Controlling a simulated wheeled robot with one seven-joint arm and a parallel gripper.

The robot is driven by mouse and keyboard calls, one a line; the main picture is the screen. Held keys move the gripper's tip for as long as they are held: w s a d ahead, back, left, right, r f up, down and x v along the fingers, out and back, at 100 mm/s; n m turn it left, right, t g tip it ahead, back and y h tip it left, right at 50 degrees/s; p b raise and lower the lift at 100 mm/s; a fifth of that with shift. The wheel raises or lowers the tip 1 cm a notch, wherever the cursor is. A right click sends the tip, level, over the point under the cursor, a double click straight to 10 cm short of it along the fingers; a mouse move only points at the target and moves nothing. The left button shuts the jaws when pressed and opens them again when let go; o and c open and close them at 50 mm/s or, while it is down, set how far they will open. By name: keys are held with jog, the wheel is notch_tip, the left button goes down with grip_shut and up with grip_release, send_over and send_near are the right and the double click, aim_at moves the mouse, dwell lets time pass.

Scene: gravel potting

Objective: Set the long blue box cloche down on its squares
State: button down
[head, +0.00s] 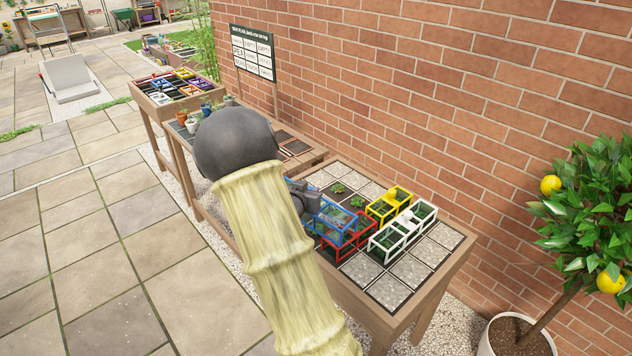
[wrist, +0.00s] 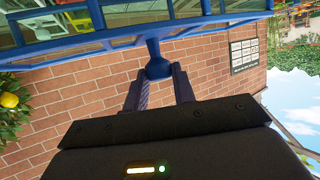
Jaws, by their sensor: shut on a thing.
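The long blue box cloche (head: 336,224) has a blue frame with clear panes. It hangs from my gripper (head: 311,199) over the tiled table top (head: 388,290), on the left side of the other cloches. In the wrist view my gripper (wrist: 158,82) is shut on the round blue knob (wrist: 157,66) of the cloche, and its blue frame (wrist: 130,40) spans the top. In the head view the cloche overlaps a red cloche (head: 344,256); I cannot tell the gap between them. My arm hides part of the table, and the squares below the cloche are largely hidden.
A white cloche (head: 403,231) and a yellow cloche (head: 390,203) stand close on the right. Small green plants (head: 338,188) sit in squares behind. Pale gravel squares at the front right are free. A brick wall (head: 440,100) runs behind, with a sign board (head: 252,53).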

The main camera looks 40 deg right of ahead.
jog(key=w+a+f+n+t+y, duration=0.1)
jog(key=a+f+n+t+y, duration=0.2)
jog(key=a+f, duration=0.8)
jog(key=w+a+f+n+t+y, duration=0.2)
jog(key=a+f+n+y, duration=0.6)
jog(key=a, duration=0.9)
notch_tip(320, 180, down, 3)
jog(key=shift+f+t, duration=0.15)
jog(key=shift+t, duration=0.25)
jog(key=shift+w+a, duration=0.1)
notch_tip(320, 180, down, 5)
jog(key=b, duration=0.5)
jog(key=shift+w, duration=0.1)
